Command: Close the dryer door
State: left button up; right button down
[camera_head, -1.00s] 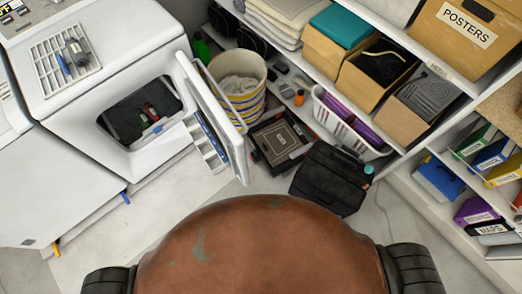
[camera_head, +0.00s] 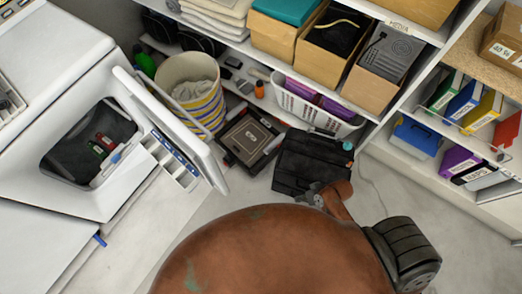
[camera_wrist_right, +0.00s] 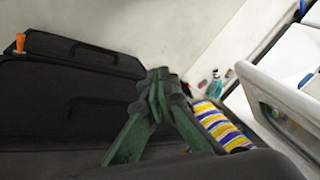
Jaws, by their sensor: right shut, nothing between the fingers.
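The white dryer (camera_head: 60,62) stands at the left in the head view, with dark contents inside its opening. Its door (camera_head: 202,158) stands open, swung out to the right, with a shelf-like rack on its inner side. My right gripper (camera_head: 314,192) shows at the lower middle, to the right of the door and apart from it, partly hidden by my brown body. In the right wrist view, its green fingers (camera_wrist_right: 158,78) are together and empty. A pale framed panel at the right there looks like the door (camera_wrist_right: 285,105). My left gripper is not in view.
A striped basket (camera_head: 205,108) stands behind the door. A black case (camera_head: 300,160) lies on the floor near my right gripper, beside a white crate (camera_head: 318,112). Shelving with boxes and binders fills the back and right. Floor between door and my body is clear.

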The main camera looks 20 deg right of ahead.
jog(key=w+a+r+m+t+y+b, duration=0.1)
jog(key=w+a+r+y, duration=0.6)
jog(key=w+a+r, duration=0.3)
jog(key=w+a+r+m+t+y, duration=0.1)
jog(key=w+r+y, duration=0.25)
jog(key=r, duration=0.35)
jog(key=w+a+r+m+y, duration=0.1)
jog(key=w+r+m+y, duration=0.1)
jog(key=w+r, duration=0.4)
pick_arm(q)
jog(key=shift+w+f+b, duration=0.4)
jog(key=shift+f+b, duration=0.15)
jog(key=shift+b, duration=0.05)
pick_arm(e)
jog(key=a+r, duration=0.1)
jog(key=a, duration=1.2)
jog(key=shift+a+r, duration=0.2)
jog(key=shift+r, duration=0.15)
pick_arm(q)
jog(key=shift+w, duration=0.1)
